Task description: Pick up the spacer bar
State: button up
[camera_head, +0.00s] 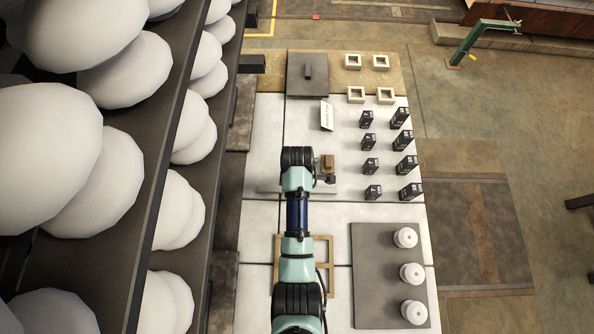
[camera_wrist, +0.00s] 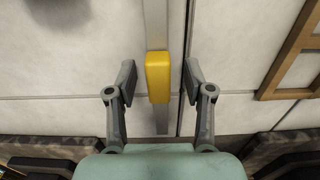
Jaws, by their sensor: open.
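The spacer bar (camera_head: 268,188) is a thin grey bar lying across the white table in the head view, partly hidden by my arm. In the wrist view the bar (camera_wrist: 157,25) runs up and down the picture, with a yellow block (camera_wrist: 158,77) on its middle. My gripper (camera_wrist: 159,76) is open, with one finger on each side of the yellow block and a visible gap on both sides. How far the fingertips are above the table is hard to tell. In the head view my gripper is mostly hidden by my wrist.
Several small black boxes (camera_head: 371,165) stand to the right of the bar. A wooden frame (camera_head: 330,262) lies nearer, beside a grey plate (camera_head: 375,285) with white insulators (camera_head: 411,272). A dark plate (camera_head: 307,88) lies at the back.

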jog(key=shift+f, duration=0.35)
grip_shut()
jog(key=shift+w+r, duration=0.1)
jog(key=shift+r, duration=0.1)
notch_tip(320, 180, up, 10)
jog(key=p, duration=0.3)
